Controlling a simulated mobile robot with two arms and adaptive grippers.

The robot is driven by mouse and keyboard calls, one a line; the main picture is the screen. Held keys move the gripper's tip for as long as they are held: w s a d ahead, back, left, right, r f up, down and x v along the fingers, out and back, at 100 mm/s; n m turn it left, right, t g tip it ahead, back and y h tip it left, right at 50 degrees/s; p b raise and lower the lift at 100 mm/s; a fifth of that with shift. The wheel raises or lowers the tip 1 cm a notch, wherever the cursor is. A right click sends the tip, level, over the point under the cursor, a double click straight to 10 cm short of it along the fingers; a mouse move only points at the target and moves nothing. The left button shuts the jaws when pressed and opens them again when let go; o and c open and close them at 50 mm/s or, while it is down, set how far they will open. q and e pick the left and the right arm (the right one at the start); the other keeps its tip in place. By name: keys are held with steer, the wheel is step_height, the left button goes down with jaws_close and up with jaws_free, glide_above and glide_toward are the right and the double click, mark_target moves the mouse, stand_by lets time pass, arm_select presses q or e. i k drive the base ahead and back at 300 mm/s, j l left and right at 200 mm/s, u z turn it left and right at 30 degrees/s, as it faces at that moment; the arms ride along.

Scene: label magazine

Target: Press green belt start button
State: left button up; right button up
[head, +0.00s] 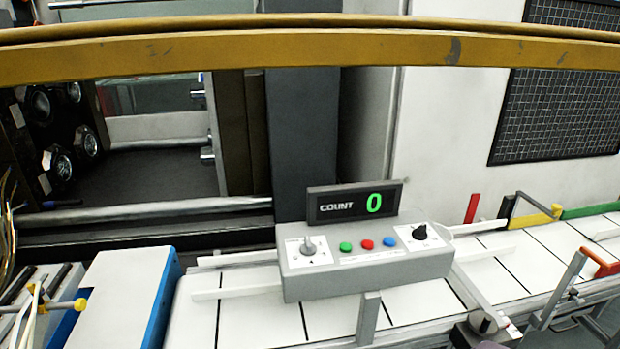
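The green button (346,247) is on the top face of a grey control box (370,276), left of a red button (367,244) and a blue button (389,242). A silver toggle or knob (309,246) is at the box's left end and a black rotary knob (420,232) at its right end. The box stands over the white slatted belt (240,318). Neither of my grippers shows in the head view.
A yellow-brown rail (300,50) crosses the upper view. A white and blue block (120,297) stands at the lower left. Guide rails and a red-ended bracket (598,262) line the belt at right. The space above the buttons looks clear.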

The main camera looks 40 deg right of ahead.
mark_target(346, 247)
steer(key=z, duration=1.65)
